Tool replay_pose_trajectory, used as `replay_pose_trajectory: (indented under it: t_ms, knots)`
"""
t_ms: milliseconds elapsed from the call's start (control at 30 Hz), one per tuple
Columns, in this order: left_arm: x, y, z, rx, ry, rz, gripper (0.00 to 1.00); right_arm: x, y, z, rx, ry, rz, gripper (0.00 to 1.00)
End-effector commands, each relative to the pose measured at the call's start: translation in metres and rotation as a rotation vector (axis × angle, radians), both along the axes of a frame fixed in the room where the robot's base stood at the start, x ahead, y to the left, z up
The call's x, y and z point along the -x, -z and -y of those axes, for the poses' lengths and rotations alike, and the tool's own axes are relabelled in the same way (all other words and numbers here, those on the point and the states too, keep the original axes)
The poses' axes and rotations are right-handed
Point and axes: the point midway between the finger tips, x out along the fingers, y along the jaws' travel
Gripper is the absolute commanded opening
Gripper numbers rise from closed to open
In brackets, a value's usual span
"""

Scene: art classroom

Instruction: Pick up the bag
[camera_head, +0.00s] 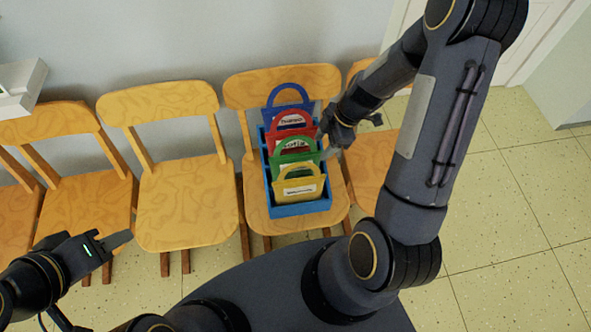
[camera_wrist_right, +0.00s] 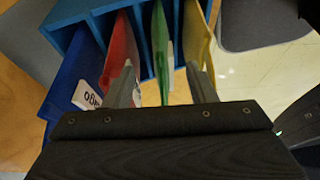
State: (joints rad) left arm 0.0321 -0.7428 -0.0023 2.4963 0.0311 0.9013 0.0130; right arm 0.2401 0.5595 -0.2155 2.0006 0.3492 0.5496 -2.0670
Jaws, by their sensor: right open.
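Several bags with handles and white labels stand in a blue divided rack (camera_head: 302,209) on a wooden chair: a blue bag (camera_head: 284,97), a red bag (camera_head: 289,120), a green bag (camera_head: 294,145) and a yellow bag (camera_head: 299,188) at the front. My right gripper (camera_head: 325,132) is at the rack's right side, by the red and green bags. In the right wrist view its open fingers (camera_wrist_right: 160,66) lie either side of the green bag (camera_wrist_right: 162,45), near the red bag (camera_wrist_right: 118,52) and yellow bag (camera_wrist_right: 197,40); contact is unclear. My left gripper (camera_head: 118,240) is low at left, away from the bags.
Wooden chairs (camera_head: 178,190) stand in a row along the grey wall, beside the rack's chair (camera_head: 333,205). A white object (camera_head: 20,85) sits at the upper left. The tiled floor (camera_head: 500,220) at right is clear.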

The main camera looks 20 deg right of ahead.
Motion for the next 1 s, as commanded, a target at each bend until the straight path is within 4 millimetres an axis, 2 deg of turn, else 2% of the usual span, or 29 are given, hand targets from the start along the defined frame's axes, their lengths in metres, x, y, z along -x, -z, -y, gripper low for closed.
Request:
replay_pose_trajectory:
  t_ms: [400, 700, 1000]
  knots:
    - [0.000, 0.006, 0.000, 0.000, 0.000, 0.000, 0.36, -0.004, 0.052, -0.022, -0.002, 0.000, -0.003, 0.51]
    - [0.000, 0.006, 0.000, 0.000, 0.000, 0.000, 0.36, -0.005, 0.056, -0.024, -0.001, 0.001, 0.000, 0.51]
    - [0.000, 0.006, 0.000, 0.000, 0.000, 0.000, 0.36, -0.005, 0.056, -0.023, -0.001, 0.002, -0.001, 0.13]
